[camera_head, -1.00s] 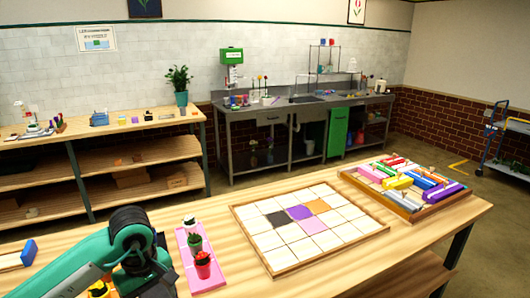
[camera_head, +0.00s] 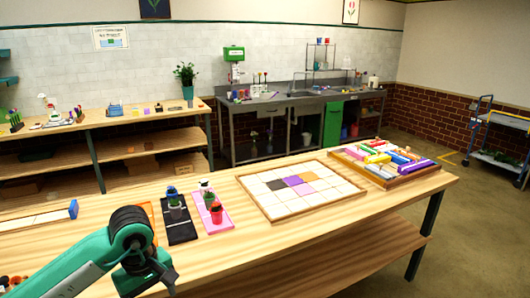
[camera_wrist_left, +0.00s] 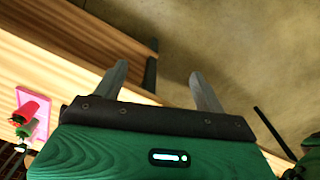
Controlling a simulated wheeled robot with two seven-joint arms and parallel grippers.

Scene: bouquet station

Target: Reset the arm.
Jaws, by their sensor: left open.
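My left arm comes in from the lower left in the head view, a green arm bent downward. Its gripper is not clearly seen there. In the left wrist view my left gripper (camera_wrist_left: 158,72) has its two fingers spread apart with nothing between them. My right gripper is in neither view.
On the wooden table (camera_head: 300,240) are a pink mat (camera_head: 224,226) with small pots, a black mat (camera_head: 182,236), a tile tray (camera_head: 330,203) and a crate of coloured blocks (camera_head: 430,171). The pink mat also shows in the wrist view (camera_wrist_left: 41,130). Front right tabletop is clear.

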